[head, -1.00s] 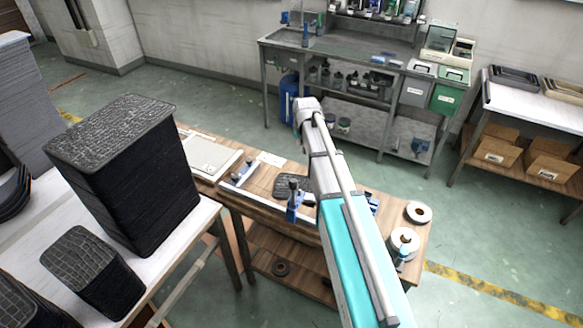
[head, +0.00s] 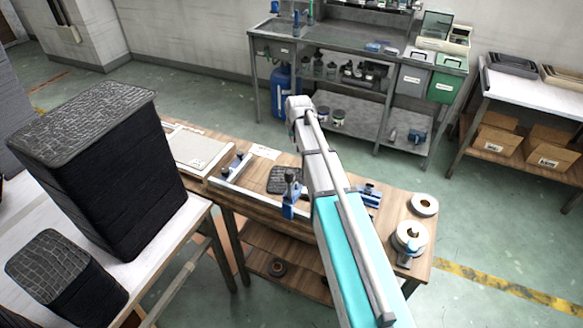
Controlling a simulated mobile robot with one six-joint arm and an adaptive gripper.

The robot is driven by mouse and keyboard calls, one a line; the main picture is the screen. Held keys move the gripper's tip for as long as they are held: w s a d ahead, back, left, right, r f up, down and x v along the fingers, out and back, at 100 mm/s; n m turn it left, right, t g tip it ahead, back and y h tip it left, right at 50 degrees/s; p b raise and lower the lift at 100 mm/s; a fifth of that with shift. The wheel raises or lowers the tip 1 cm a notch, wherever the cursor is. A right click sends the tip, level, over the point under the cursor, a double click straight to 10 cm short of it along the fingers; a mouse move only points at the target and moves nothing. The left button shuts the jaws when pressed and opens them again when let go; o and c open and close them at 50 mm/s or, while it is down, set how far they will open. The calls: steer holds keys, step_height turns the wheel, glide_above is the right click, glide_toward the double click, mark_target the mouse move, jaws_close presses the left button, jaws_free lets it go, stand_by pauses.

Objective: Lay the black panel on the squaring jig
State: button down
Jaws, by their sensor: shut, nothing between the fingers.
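A small black panel (head: 284,179) with a crackled surface lies flat on the wooden bench in the head view. It appears to rest on the squaring jig (head: 226,188), a board with a pale rail and blue clamps. A blue clamp (head: 291,198) stands in front of the panel, and my arm hides the area to its right. My arm reaches up from the bottom across the bench. My gripper is hidden behind the arm, so its place relative to the panel does not show.
Tall black crackled stacks (head: 110,185) stand on a white table at the left. The bench (head: 385,235) also carries tape rolls (head: 409,237) at the right and a pale flat board (head: 198,148) at the left. A metal sink bench (head: 345,70) stands behind, with green floor between.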

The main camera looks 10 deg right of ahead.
mark_target(295, 168)
steer(key=shift+f+b, duration=0.4)
steer(key=shift+f, duration=0.3)
steer(key=shift+f, duration=0.1)
steer(key=b+x, duration=0.9)
steer(key=x, duration=0.1)
steer(key=shift+b, duration=0.3)
steer(key=shift+s, duration=2)
steer(key=shift+s, duration=1.25)
steer(key=shift+w, duration=0.1)
steer(key=shift+w, duration=0.1)
